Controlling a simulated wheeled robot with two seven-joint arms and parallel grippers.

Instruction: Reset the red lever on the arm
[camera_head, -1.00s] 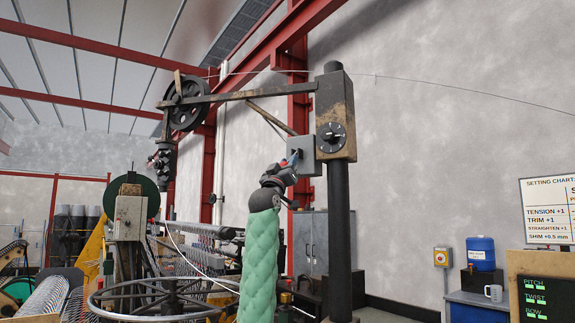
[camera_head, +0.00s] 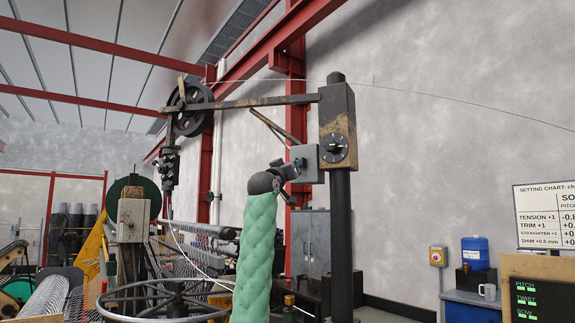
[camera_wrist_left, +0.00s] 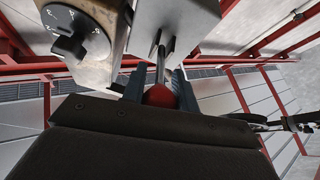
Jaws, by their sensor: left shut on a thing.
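The red lever's round red knob (camera_wrist_left: 160,95) shows in the left wrist view at the end of a thin metal rod. The rod comes out of a slot in a grey box (camera_head: 304,164) on the side of the overhead arm's post (camera_head: 337,110). My left gripper (camera_wrist_left: 159,90) is shut on the knob, one dark finger on each side; its palm hides the near side. In the head view my left gripper (camera_head: 292,168) is small and dark at the box's left side, and the lever is hard to make out there. My right gripper is not in view.
A black dial (camera_head: 334,147) sits on the post right beside the box. The horizontal beam (camera_head: 250,102) with a pulley wheel (camera_head: 190,110) runs left above my arm. A handwheel (camera_head: 160,299) stands low at left.

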